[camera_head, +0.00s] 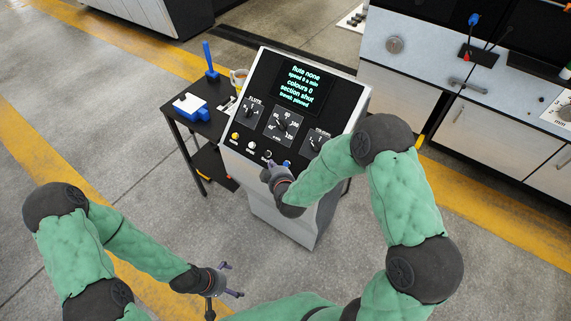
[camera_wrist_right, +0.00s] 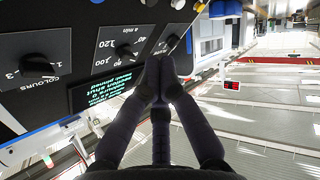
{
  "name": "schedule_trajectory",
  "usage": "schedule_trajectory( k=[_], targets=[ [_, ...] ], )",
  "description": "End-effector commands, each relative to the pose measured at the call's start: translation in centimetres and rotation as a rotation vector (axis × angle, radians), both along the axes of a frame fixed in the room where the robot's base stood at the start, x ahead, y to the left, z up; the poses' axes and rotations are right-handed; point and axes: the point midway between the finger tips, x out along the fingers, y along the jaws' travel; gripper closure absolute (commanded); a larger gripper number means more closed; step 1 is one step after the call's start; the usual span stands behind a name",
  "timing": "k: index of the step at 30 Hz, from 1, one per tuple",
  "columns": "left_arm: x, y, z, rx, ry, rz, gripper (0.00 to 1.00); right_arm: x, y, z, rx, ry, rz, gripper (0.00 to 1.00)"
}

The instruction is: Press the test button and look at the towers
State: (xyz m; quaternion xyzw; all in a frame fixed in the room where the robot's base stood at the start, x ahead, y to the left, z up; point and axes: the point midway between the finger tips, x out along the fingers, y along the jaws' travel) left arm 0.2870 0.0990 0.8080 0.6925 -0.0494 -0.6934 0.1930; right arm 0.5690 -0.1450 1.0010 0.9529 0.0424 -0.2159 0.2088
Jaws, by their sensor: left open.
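The control console (camera_head: 310,175) stands at the middle, its sloped black panel facing me. Its screen (camera_head: 303,87) reads "flute none", "speed 0 a min", "colours 0", "section shut"; the last line is hard to read. Along the panel's lower edge are a yellow button (camera_head: 235,135), a white button (camera_head: 250,146), a black button (camera_head: 267,154) and a blue button (camera_head: 287,163). I cannot read which is the test button. My right gripper (camera_head: 270,167) is shut and empty, just by the black and blue buttons; contact is unclear. My left gripper (camera_head: 232,280) is open, low over the floor. I cannot make out any towers.
A dark side table (camera_head: 205,125) left of the console holds a blue-and-white block (camera_head: 190,107) and a blue upright piece (camera_head: 209,60). Grey machine cabinets (camera_head: 465,125) stand at the back right.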

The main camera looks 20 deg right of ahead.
Motion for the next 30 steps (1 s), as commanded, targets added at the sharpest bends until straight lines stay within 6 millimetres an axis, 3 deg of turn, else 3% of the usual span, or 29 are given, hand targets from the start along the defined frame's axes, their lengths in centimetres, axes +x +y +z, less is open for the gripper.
schedule_trajectory(
  k=[18,30],
  targets=[
    [0.0,0.0,-4.5,0.0,0.0,0.0,0.01,2.7,-3.5,-5.2,0.001,0.0,-0.002,1.0],
    [0.0,0.0,-6.0,0.0,0.0,0.0,0.01,3.6,-4.6,-6.5,0.001,0.0,0.0,1.0]
  ],
)
